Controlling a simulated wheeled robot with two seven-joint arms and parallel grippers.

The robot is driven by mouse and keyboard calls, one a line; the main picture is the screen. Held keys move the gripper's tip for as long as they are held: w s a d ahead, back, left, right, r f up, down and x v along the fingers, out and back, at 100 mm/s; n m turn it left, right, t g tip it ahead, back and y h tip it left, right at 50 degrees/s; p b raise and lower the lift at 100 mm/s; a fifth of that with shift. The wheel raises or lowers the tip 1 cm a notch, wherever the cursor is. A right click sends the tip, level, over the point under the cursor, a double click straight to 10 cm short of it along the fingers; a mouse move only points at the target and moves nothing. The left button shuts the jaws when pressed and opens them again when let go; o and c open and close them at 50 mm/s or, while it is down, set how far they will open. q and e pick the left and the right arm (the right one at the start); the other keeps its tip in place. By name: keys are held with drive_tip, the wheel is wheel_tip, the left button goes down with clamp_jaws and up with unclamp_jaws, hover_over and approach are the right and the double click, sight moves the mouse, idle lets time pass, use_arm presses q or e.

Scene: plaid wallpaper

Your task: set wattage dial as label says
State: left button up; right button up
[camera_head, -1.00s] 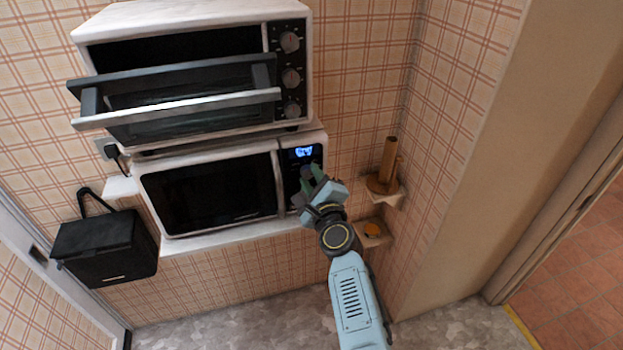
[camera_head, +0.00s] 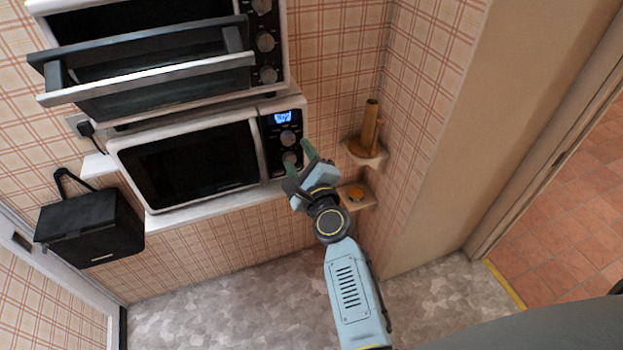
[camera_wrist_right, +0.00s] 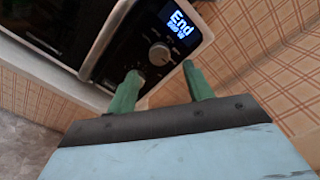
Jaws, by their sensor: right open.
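The white microwave (camera_head: 185,165) stands on a white shelf below the oven. Its black panel has a lit display (camera_head: 283,117), an upper grey dial (camera_head: 287,138) and a lower dial (camera_head: 289,158). My right gripper (camera_head: 299,160), with green fingers, is open and empty just in front of and right of the lower dial. In the right wrist view the display (camera_wrist_right: 180,24) reads "End", with smaller text below. One dial (camera_wrist_right: 160,54) shows beyond the open fingers (camera_wrist_right: 162,88). I cannot read a wattage label or dial marks. My left gripper is out of view.
A toaster oven (camera_head: 200,112) with its door (camera_head: 150,85) hanging open is above the microwave. Two small corner shelves at right hold a brown cylindrical object (camera_head: 369,128) and an orange round item (camera_head: 355,194).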

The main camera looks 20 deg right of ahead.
drive_tip(key=s, duration=0.8)
drive_tip(key=shift+s, duration=0.1)
